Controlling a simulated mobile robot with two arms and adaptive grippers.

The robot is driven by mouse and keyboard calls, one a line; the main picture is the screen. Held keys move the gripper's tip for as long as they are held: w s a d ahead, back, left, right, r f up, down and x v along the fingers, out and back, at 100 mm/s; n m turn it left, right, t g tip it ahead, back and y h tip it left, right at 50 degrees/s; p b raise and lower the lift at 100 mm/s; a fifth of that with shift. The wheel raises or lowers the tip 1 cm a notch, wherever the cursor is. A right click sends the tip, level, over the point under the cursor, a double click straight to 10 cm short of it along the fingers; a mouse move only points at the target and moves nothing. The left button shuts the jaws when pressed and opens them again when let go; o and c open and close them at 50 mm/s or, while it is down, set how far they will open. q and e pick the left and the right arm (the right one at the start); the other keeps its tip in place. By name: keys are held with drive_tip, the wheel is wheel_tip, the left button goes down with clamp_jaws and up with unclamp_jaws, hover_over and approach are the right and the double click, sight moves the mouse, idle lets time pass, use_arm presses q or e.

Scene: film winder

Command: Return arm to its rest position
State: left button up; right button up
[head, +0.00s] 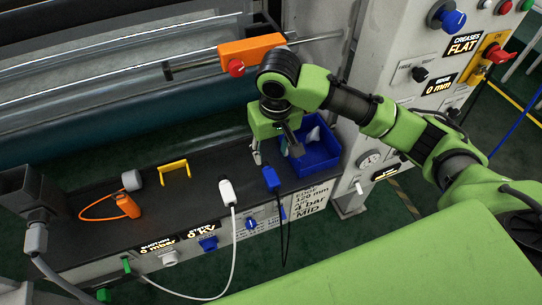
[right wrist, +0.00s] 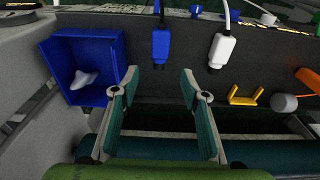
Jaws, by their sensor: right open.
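My right arm (head: 400,125) is green with dark joints. It reaches in from the right in the head view and bends down over the ledge of the machine. My right gripper (head: 264,152) points down just left of the blue bin (head: 322,158). In the right wrist view its two fingers (right wrist: 153,88) are spread apart with nothing between them, and the bin (right wrist: 55,75) is to their left. A crumpled white piece (right wrist: 86,78) lies in the bin. My left gripper does not show.
An orange block (head: 252,50) on a rail is close above the arm. A grey control column (head: 385,75) stands right.

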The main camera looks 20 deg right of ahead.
idle(0.5)
drive_tip(key=s+a+f+n+t+y, duration=0.1)
drive_tip(key=s+a+f+n+y, duration=0.2)
drive_tip(key=s+a+f, duration=0.55)
drive_tip(key=s+d+f+m+t+h, duration=0.1)
drive_tip(key=s+d+f+h, duration=0.3)
drive_tip(key=s+d, duration=0.9)
wheel_tip(320, 180, down, 28)
drive_tip(key=s+g+y+b, duration=0.1)
drive_tip(key=b, duration=0.1)
drive_tip(key=s+d+f+g+b, duration=0.1)
drive_tip(key=s+d+f+b, duration=0.1)
drive_tip(key=s+f, duration=1.5)
drive_tip(key=shift+s+d+f, duration=0.3)
drive_tip(key=shift+d+f, duration=0.25)
drive_tip(key=shift+f, duration=0.1)
